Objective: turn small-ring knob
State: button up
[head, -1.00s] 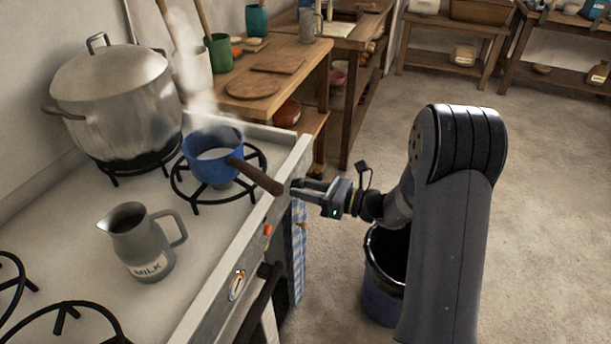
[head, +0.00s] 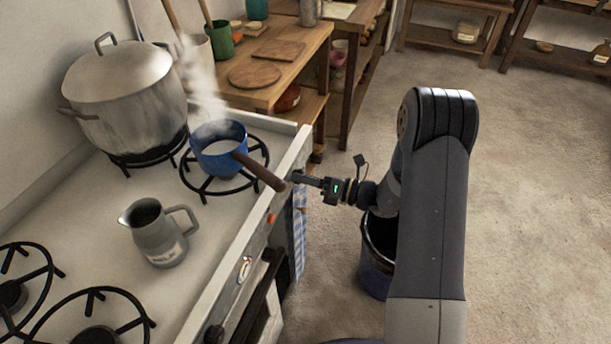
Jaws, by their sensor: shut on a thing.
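My gripper (head: 302,179) is at the far end of the stove's front panel, just right of the saucepan handle's tip. Its fingers look closed together on a small dark knob, the small-ring knob (head: 296,175), which they mostly hide. The knob's angle cannot be made out. The blue saucepan (head: 218,160) of steaming white liquid stands on the small ring (head: 205,190), its brown handle pointing toward the front edge.
A large lidded pot (head: 125,100) stands on the back ring. A grey milk jug (head: 158,240) stands on the stove top. An orange button (head: 271,218), a dial (head: 245,268) and a checked cloth (head: 299,240) are on the stove front. A dark bin (head: 376,265) stands below my arm.

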dwell(0.3)
jog(key=o, duration=1)
jog(key=shift+d, duration=0.1)
jog(key=v, duration=1)
jog(key=shift+d, duration=0.3)
jog(key=shift+s, duration=0.1)
jog(key=x, duration=1.1)
jog(key=shift+d, duration=0.2)
